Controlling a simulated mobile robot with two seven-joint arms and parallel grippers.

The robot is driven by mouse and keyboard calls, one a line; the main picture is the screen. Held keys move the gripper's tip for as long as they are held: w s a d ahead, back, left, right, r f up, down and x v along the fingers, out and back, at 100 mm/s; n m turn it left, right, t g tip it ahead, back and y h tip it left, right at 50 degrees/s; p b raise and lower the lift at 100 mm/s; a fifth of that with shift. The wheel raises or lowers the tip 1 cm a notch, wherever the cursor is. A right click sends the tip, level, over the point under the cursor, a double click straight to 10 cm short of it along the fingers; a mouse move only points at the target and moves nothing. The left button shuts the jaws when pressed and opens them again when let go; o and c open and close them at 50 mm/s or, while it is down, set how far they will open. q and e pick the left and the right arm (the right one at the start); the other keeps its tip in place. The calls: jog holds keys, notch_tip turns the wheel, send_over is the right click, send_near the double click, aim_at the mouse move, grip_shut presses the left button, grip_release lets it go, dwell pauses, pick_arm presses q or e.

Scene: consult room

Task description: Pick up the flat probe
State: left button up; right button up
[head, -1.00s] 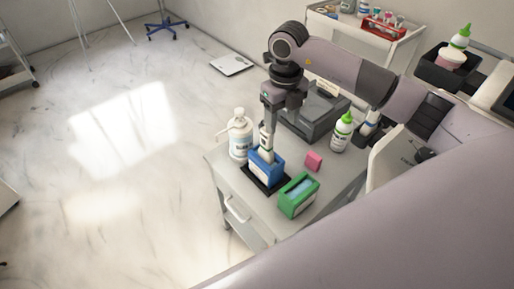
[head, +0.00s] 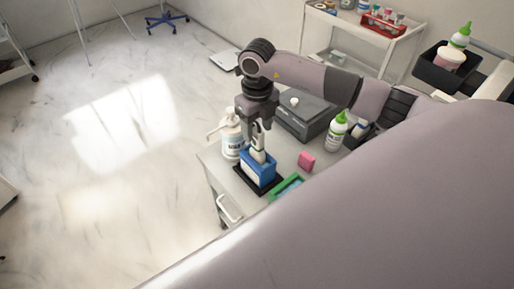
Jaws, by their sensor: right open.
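A white probe (head: 258,155), seemingly the flat probe, stands upright in a blue holder (head: 259,173) on the grey cart top. My right gripper (head: 258,139) points down from above, directly over the holder. Its fingers are open at the upper part of the probe; I cannot tell whether they touch it. The lower part of the probe is hidden inside the holder. My left gripper is not in view.
A white pump bottle (head: 231,146) stands close behind the holder. A green box (head: 287,187), partly hidden by my arm, is in front.

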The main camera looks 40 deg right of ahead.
aim_at(258, 142)
jog(key=shift+f, duration=1.4)
jog(key=c, duration=1)
jog(key=shift+o, duration=0.2)
jog(key=shift+r, duration=0.1)
